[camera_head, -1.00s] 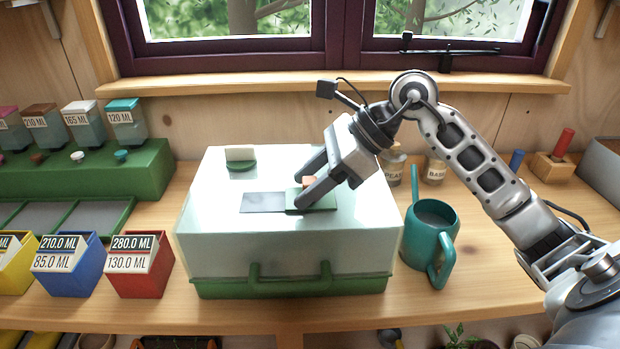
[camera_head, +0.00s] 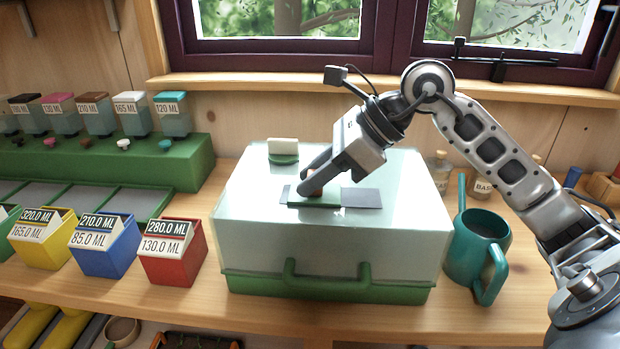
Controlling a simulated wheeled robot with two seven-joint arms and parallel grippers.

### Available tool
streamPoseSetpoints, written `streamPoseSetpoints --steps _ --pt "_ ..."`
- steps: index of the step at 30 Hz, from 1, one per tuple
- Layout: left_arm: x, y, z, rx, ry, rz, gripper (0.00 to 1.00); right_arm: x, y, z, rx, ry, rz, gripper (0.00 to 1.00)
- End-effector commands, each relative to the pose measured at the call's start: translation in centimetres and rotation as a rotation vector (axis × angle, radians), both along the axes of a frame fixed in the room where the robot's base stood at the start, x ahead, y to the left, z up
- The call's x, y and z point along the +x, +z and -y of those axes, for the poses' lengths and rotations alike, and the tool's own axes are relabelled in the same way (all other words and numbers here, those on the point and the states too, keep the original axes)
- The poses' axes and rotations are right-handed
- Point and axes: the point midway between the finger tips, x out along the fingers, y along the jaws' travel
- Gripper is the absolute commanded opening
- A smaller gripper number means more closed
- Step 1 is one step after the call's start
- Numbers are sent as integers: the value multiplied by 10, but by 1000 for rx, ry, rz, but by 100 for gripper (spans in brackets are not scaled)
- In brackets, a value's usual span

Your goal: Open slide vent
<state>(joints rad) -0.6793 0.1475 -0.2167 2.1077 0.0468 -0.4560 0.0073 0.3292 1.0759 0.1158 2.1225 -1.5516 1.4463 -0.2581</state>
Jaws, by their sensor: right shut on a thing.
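A pale, glossy box with a green base and a green front handle (camera_head: 330,245) stands on the wooden bench. On its lid is the slide vent, a flat green slider (camera_head: 325,205) with a brown knob. The slider is at the left of its track, and a dark grey rectangle (camera_head: 361,198) lies uncovered to its right. My right gripper (camera_head: 309,187) comes down from the upper right, shut on the knob. Its fingers hide most of the knob. My left gripper is not in view.
A teal watering can (camera_head: 478,245) stands close to the box's right side. Red (camera_head: 172,252), blue (camera_head: 105,246) and yellow labelled bins stand to the left, before a green dispenser rack (camera_head: 110,165). A small green-based white tab (camera_head: 283,151) stands on the lid's back.

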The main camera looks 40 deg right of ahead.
Motion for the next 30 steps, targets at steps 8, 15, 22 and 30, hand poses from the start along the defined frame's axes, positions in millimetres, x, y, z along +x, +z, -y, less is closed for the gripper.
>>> streamPoseSetpoints --steps 8,15,22,30 --pt "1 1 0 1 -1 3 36 2 1 -1 2 1 0 47" --pt "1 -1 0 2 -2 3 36 0 2 1 0 1 -1 47" --pt "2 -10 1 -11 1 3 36 -15 25 21 -2 -4 1 47" --pt "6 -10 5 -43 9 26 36 -46 73 56 0 -3 3 47"
